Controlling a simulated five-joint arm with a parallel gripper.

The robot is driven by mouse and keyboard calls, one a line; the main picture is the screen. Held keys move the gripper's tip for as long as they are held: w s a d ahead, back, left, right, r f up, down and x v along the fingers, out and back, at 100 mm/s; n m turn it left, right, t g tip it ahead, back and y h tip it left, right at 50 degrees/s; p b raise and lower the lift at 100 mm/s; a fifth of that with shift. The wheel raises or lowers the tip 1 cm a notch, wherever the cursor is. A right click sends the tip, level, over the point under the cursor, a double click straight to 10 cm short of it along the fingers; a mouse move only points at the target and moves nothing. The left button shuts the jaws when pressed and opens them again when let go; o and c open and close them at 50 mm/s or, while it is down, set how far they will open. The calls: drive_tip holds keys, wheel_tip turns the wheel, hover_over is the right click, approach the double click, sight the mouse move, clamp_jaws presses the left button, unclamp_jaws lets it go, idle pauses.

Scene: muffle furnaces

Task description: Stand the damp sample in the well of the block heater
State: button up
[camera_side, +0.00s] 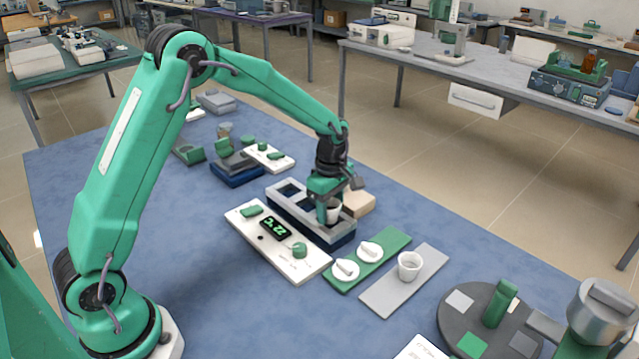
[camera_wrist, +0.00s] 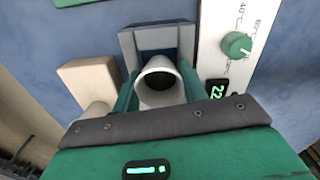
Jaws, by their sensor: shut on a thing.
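My gripper (camera_side: 328,213) is shut on a small white crucible (camera_side: 334,211), with one green finger on each side. In the wrist view the crucible (camera_wrist: 161,84) is upright, with dark contents in its mouth. It is over the right-hand end of the block heater's grey block (camera_side: 285,207). A dark well edge (camera_wrist: 157,56) shows just beyond the crucible's rim. I cannot tell whether its base is inside the well or above it. Another dark well (camera_side: 290,189) shows empty at the block's far left end. The heater's white panel (camera_side: 250,228) has a lit display and a green knob.
A tan block (camera_side: 358,203) stands close behind my gripper. A round dark turntable (camera_side: 455,318) is at front right.

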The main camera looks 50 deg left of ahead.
drive_tip(key=shift+f, duration=0.2)
drive_tip(key=o, duration=1.1)
drive_tip(key=shift+c, duration=0.2)
drive_tip(key=shift+o, duration=0.4)
drive_tip(key=o, duration=0.3)
drive_tip(key=shift+r, duration=0.1)
wheel_tip(320, 180, up, 8)
drive_tip(key=shift+f, duration=0.1)
